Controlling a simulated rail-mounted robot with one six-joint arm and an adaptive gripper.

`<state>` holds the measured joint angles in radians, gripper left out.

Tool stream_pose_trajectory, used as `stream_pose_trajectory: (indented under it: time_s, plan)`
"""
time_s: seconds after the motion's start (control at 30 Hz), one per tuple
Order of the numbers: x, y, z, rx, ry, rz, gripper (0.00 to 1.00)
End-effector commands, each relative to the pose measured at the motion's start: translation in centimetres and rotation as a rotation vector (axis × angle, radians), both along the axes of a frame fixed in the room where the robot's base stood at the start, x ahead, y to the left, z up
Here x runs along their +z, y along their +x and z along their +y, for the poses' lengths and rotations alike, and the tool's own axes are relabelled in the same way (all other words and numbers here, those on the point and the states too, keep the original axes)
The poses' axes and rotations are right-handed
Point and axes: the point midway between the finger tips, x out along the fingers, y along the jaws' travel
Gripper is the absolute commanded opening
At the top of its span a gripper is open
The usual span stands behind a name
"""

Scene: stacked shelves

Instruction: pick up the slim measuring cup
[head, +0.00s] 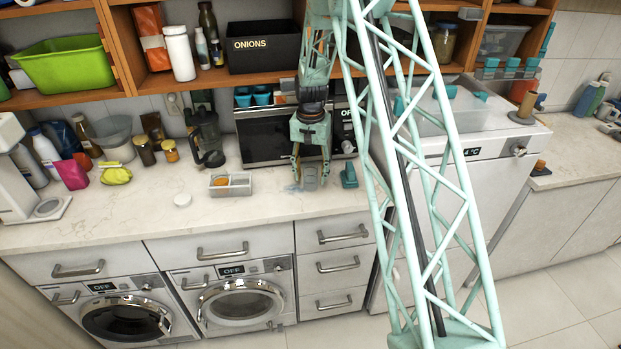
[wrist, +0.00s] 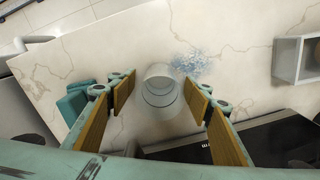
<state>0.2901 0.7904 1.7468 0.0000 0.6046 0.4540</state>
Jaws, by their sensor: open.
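A small pale, see-through cup, which looks like the slim measuring cup (head: 310,184), stands on the counter below my gripper. In the wrist view the cup (wrist: 158,92) is seen from above as round and greyish, between the fingers. My gripper (head: 311,172) points down at the counter, and its fingers are open on either side of the cup. The wrist view shows the open fingers (wrist: 162,94) with tan pads and gaps on both sides of the cup. I cannot tell how far down the cup the fingertips reach.
A bluish patch (wrist: 195,64) lies on the counter beside the cup. A teal object (head: 349,176) stands close to the right. A grey divided tray (head: 240,185) sits to the left, and a microwave (head: 260,140) stands behind. The counter front is mostly clear.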

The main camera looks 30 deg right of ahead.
Motion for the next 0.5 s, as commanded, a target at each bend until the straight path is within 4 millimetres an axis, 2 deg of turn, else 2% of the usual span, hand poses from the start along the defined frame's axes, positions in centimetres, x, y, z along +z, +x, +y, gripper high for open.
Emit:
stream_pose_trajectory:
  time_s: [0.33, 0.5]
  plan:
    - [0.02, 0.01, -0.01, 0.000, 0.000, 0.000, 0.45]
    - [0.02, 0.01, 0.00, 0.000, 0.000, 0.000, 0.30]
